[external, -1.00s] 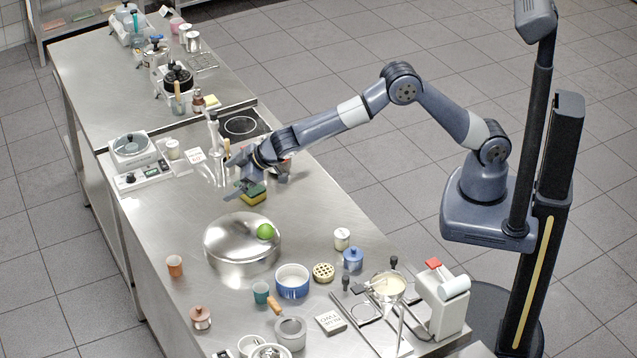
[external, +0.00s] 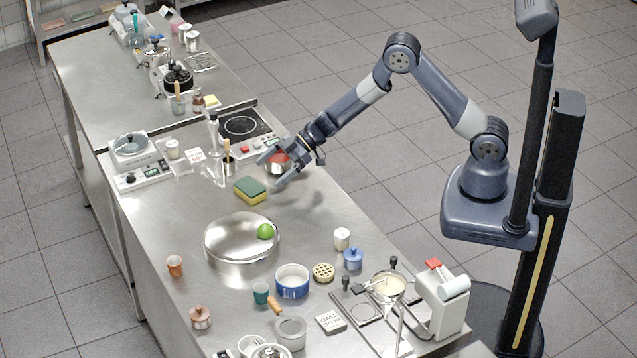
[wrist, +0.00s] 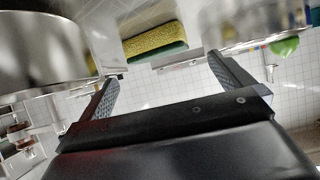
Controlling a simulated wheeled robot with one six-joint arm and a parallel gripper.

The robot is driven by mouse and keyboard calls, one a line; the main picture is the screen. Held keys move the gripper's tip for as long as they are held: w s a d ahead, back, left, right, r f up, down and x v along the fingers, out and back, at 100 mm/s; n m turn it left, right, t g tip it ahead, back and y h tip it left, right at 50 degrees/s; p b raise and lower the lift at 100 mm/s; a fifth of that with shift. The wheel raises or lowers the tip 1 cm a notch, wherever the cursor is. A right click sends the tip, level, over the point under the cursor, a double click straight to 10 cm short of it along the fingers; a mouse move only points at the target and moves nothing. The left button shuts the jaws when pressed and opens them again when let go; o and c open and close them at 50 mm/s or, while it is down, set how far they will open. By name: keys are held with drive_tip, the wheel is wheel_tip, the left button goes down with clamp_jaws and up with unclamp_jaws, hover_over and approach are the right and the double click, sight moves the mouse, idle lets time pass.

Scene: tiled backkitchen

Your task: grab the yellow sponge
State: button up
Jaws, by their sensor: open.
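The counter left of the sponge is clear.

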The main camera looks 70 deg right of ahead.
sight(251, 185)
drive_tip(key=shift+w+r+p+x, duration=0.15)
drive_tip(key=shift+p+x, duration=0.45)
drive_tip(key=shift+x, duration=1.55)
drive_tip(key=shift+w+r+p+x, duration=0.1)
drive_tip(key=shift+p+x, duration=0.5)
drive_tip(key=shift+x, duration=1.6)
drive_tip(key=shift+c, duration=0.6)
drive_tip(key=shift+s, duration=0.1)
drive_tip(key=c, duration=0.6)
